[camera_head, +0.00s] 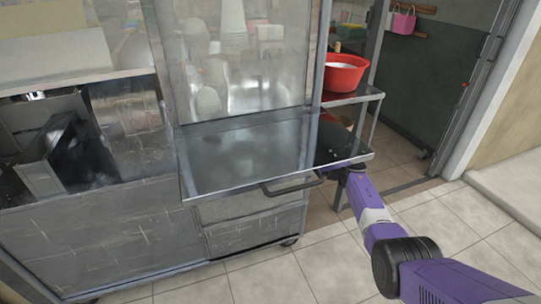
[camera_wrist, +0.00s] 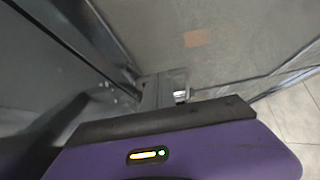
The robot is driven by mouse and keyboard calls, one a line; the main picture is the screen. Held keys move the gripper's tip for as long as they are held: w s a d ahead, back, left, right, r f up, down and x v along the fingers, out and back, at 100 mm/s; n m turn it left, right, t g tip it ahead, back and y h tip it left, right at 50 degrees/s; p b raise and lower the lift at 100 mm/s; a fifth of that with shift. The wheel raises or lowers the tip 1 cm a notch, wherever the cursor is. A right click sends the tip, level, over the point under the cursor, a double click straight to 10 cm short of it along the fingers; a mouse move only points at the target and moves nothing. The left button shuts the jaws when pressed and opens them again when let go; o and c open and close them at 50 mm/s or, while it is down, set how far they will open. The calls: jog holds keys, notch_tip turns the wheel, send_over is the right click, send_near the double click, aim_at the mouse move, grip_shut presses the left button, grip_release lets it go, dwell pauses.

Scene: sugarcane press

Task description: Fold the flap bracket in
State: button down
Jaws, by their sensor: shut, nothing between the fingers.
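The metal flap (camera_head: 245,155) sticks out level from the front of the steel cart. A dark bent bar, which looks like the flap bracket (camera_head: 292,187), shows below its front edge. My arm reaches in from the lower right, and its end goes under the flap's right corner, so the fingers are hidden in the head view. In the wrist view my gripper (camera_wrist: 166,88) is shut and empty, close to grey metal surfaces. A dark diagonal bar (camera_wrist: 62,38) lies at its left; I cannot tell whether this is the bracket, or whether the fingers touch anything.
A red bowl (camera_head: 345,73) stands on a side shelf (camera_head: 352,96) right of the cart's glass panel (camera_head: 235,60). Cane-press machinery (camera_head: 60,150) is at the left. Tiled floor (camera_head: 300,270) in front is clear. A door frame (camera_head: 480,90) stands at the right.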

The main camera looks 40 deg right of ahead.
jog(key=shift+s+d+b, duration=0.25)
jog(key=shift+d+b, duration=0.25)
jog(key=shift+d, duration=0.85)
jog(key=shift+s+d+b, duration=0.25)
jog(key=shift+d+b, duration=0.25)
jog(key=shift+d, duration=0.8)
